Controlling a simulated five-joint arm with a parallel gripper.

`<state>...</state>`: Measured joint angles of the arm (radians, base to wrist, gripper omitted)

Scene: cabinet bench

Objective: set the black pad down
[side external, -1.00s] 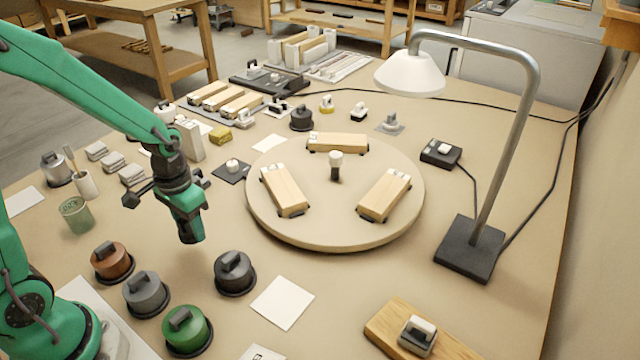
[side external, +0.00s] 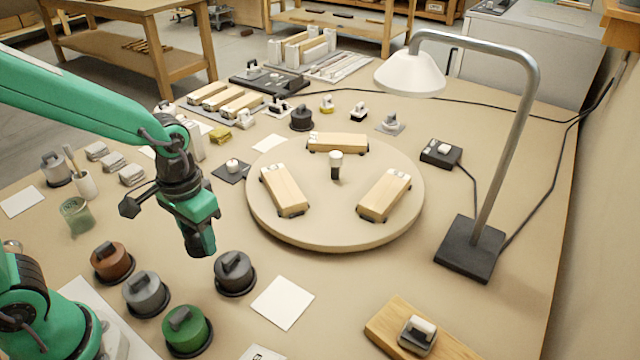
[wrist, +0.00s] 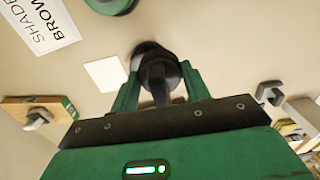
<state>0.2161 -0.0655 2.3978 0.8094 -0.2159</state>
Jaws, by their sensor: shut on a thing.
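The black pad (side external: 235,275) is round and dark with an upright handle. In the side view it stands level on the bench, left of a blank white card. My gripper (side external: 205,252) points down just left of its handle in that view. In the wrist view my green gripper fingers (wrist: 160,72) are on both sides of the black pad's handle, shut on it, with the pad's round body (wrist: 150,50) beyond. The fingertip contact itself is not clear in the side view.
A green pad (side external: 187,331), a grey pad (side external: 146,294) and a brown pad (side external: 112,263) stand to the left. The white card (side external: 283,302) lies close on the right. A round turntable (side external: 335,238) with wooden blocks stands behind. A lamp (side external: 468,250) stands farther right.

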